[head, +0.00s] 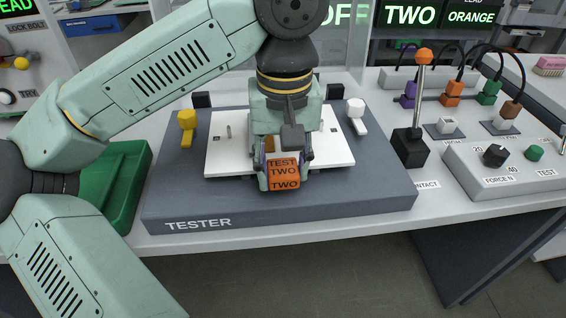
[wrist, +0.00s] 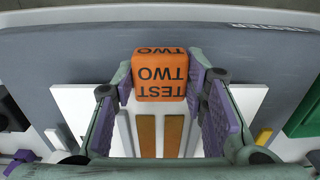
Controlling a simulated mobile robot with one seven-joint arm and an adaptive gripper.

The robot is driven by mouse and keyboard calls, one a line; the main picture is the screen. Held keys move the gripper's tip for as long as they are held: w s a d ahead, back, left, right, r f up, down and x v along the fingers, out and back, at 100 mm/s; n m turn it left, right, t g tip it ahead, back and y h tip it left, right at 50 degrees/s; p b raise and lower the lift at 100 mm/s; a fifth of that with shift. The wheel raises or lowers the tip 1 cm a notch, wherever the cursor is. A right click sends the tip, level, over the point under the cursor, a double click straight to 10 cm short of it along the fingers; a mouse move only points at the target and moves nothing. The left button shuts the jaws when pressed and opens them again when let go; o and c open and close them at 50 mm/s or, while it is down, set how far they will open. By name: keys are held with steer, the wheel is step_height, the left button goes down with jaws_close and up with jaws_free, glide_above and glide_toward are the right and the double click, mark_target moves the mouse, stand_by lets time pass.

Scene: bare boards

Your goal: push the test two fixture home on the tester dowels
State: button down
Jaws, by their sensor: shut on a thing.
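The test two fixture is a white plate (head: 222,158) with an orange block (head: 283,172) labelled TEST TWO at its front edge. The plate lies over the grey tester base (head: 375,195), and a metal dowel (head: 229,131) stands up at its left part. My gripper (head: 284,160) is over the front middle of the plate, shut on the orange block. In the wrist view the purple finger pads flank the block (wrist: 160,78). I cannot tell whether the plate sits flat on the base. My wrist hides the plate's middle and back.
A yellow clamp (head: 187,125) stands left of the plate and a white clamp (head: 356,112) right of it. A green tray (head: 120,185) lies at left, behind my arm.

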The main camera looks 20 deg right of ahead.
steer(key=shift+f+b, duration=0.55)
steer(key=shift+f, duration=0.1)
steer(key=c, duration=0.9)
jaws_free()
step_height(320, 180, up, 12)
steer(key=shift+s+r, duration=0.1)
steer(key=shift+s, duration=0.05)
steer(key=shift+s, duration=0.1)
